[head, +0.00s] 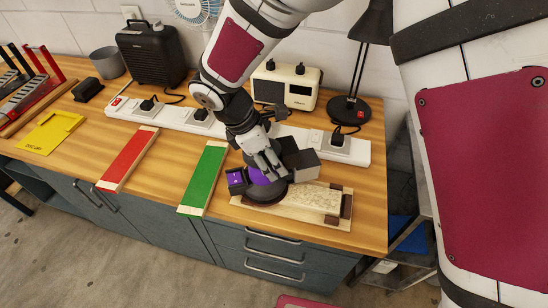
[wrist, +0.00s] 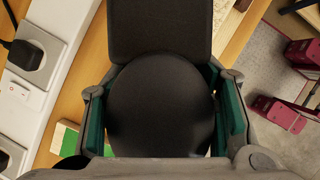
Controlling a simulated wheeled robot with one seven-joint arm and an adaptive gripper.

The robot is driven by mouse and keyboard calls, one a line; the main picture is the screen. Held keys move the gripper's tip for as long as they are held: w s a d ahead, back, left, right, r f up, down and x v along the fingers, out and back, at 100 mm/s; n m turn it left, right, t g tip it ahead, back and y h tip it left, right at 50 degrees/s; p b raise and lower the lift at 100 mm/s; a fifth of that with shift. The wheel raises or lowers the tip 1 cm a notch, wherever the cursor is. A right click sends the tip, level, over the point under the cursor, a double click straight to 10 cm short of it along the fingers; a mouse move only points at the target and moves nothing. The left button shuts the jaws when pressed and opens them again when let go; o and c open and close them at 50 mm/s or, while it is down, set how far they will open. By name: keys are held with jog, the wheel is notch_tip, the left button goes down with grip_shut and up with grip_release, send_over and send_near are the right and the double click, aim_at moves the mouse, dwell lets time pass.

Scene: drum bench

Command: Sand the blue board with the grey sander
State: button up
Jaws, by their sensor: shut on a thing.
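My gripper (head: 268,172) is shut on a dark sander (head: 267,192), which has purple patches on its side. In the wrist view the sander's dark grey, round top (wrist: 160,105) sits between the green-lined fingers. The sander is over the left part of a pale, mottled board (head: 309,198); whether it touches the board cannot be told. The board lies on a light wooden base with dark brown blocks at its right end. No blue shows on its visible part; its left part is hidden. A green board (head: 204,177) and a red board (head: 129,158) lie to the left.
A white power strip (head: 226,129) with plugs runs behind the boards. A cream radio (head: 287,86), a black lamp (head: 349,108) and a black speaker (head: 152,54) stand at the back. A yellow plate (head: 50,132) lies at left. The bench's right edge is close to the pale board.

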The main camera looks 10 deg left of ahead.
aim_at(291, 167)
jog(key=shift+d+r, duration=0.1)
jog(key=shift+d, duration=0.95)
jog(key=shift+d+f+p, duration=0.2)
jog(key=shift+d, duration=0.4)
jog(key=shift+d+f+p, duration=0.15)
jog(key=shift+d, duration=0.6)
